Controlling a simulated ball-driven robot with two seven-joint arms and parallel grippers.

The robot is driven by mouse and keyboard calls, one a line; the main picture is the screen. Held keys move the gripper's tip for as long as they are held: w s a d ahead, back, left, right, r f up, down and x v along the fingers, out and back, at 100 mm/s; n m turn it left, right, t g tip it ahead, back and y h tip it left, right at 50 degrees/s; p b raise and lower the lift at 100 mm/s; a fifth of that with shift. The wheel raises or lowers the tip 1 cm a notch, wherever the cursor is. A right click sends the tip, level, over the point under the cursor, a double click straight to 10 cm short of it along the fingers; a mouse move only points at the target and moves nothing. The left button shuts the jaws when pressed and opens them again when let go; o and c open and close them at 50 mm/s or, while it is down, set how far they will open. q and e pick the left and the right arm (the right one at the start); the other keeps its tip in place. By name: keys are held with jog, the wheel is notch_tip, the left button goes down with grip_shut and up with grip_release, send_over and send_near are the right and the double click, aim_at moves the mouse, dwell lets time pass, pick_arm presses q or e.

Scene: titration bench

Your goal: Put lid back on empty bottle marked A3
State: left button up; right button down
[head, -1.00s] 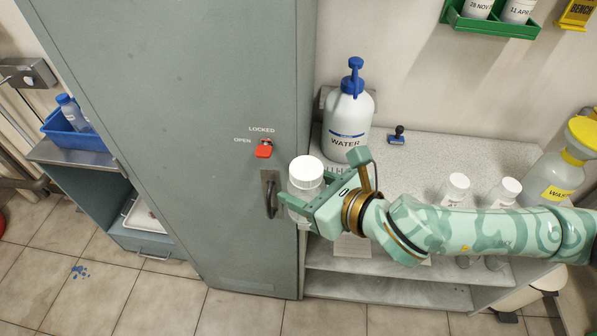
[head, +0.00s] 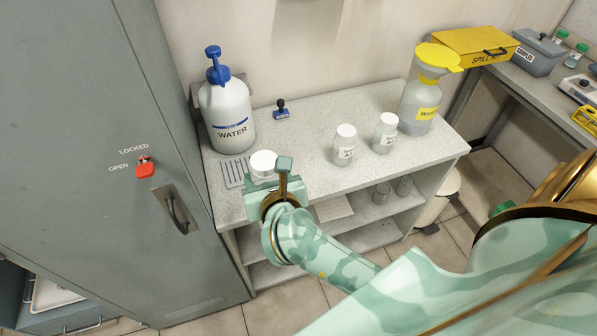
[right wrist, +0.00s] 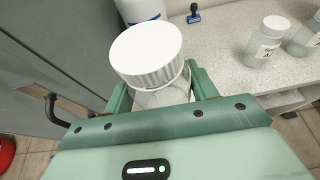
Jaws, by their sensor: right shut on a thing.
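My right gripper (head: 264,182) is shut on a clear bottle (right wrist: 163,97) with a wide white ribbed lid (right wrist: 147,52). The lid sits on top of the bottle's neck; the lid also shows in the head view (head: 263,163). The bottle's body is mostly hidden by the gripper, and no label on it can be read. In the head view the gripper is at the left front part of the bench. The right wrist view shows the fingers (right wrist: 163,92) on both sides of the bottle. My left gripper is not in view.
Two white-lidded bottles (head: 344,146) (head: 385,133) with small labels stand on the bench (head: 300,150). A water pump jug (head: 228,115), a stamp (head: 281,110) and a yellow-topped bottle (head: 420,105) stand farther back. A grey cabinet (head: 80,150) is at left. Bench space right of the gripper is clear.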

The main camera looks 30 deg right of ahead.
jog(key=d+m+g+h, duration=0.1)
jog(key=d+m+h, duration=0.1)
jog(key=d, duration=0.6)
jog(key=shift+s+m+h, duration=0.25)
jog(key=shift+m+h, duration=0.15)
jog(key=shift+h, duration=0.2)
jog(key=shift+f, duration=0.1)
jog(key=s+f+b+x, duration=0.1)
jog(key=f+b+x, duration=0.2)
jog(key=x, duration=1.2)
jog(key=shift+f+b, duration=0.25)
jog(key=shift+b, duration=0.45)
jog(key=shift+w+d, duration=0.1)
jog(key=shift+d, duration=0.05)
jog(key=shift+w+d+f+b, duration=0.15)
jog(key=shift+f+b, duration=0.3)
jog(key=shift+f, duration=0.55)
jog(key=shift+w+d+f+b, duration=0.15)
jog(key=shift+f+b, duration=0.3)
jog(key=shift+f, duration=0.55)
